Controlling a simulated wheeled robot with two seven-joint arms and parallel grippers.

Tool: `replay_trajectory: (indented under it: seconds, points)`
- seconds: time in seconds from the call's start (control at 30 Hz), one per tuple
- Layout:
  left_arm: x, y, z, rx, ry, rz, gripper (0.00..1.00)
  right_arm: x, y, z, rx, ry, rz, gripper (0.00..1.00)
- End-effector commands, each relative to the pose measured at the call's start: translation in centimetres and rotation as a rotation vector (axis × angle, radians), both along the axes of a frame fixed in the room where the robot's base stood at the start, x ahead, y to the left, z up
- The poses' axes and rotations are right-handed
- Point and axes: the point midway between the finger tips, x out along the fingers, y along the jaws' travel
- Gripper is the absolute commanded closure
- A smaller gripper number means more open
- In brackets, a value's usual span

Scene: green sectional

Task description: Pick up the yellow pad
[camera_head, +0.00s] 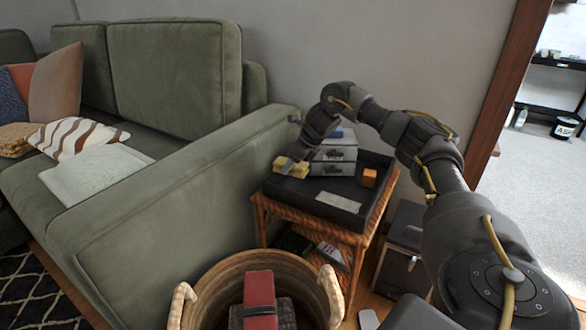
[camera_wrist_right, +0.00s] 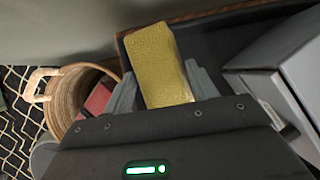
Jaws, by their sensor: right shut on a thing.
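The yellow pad (camera_head: 290,166) is at the left end of the black tray (camera_head: 300,193) on the wicker side table. My right gripper (camera_head: 290,161) reaches down to it from the upper right. In the right wrist view the yellow pad (camera_wrist_right: 158,62) sits between the two grey fingers of my right gripper (camera_wrist_right: 162,88), which are shut on it. Its near end is hidden by the gripper body. I cannot tell whether the pad touches the tray. My left gripper is not in view.
Grey boxes (camera_head: 334,160) stand close right of the gripper. An orange cube (camera_head: 369,178) and a flat grey card (camera_head: 338,202) lie on the tray. The green sofa (camera_head: 190,175) is left, and a wicker basket (camera_head: 212,279) stands in front.

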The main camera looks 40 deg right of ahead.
Motion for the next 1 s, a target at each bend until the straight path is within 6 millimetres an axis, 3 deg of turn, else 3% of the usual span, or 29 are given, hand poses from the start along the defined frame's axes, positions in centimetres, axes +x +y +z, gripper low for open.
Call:
replay_trajectory:
  seconds: [0.6, 0.8, 1.0]
  points:
    - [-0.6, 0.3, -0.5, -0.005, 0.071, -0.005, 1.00, -14.2, -4.2, -0.2, -0.003, 0.005, -0.002, 0.65]
    - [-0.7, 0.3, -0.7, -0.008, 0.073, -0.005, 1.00, -17.1, -5.0, -0.3, -0.001, 0.004, -0.001, 0.65]
    - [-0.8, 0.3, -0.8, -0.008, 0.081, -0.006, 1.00, -18.5, -5.4, -0.3, -0.001, 0.002, 0.000, 0.65]
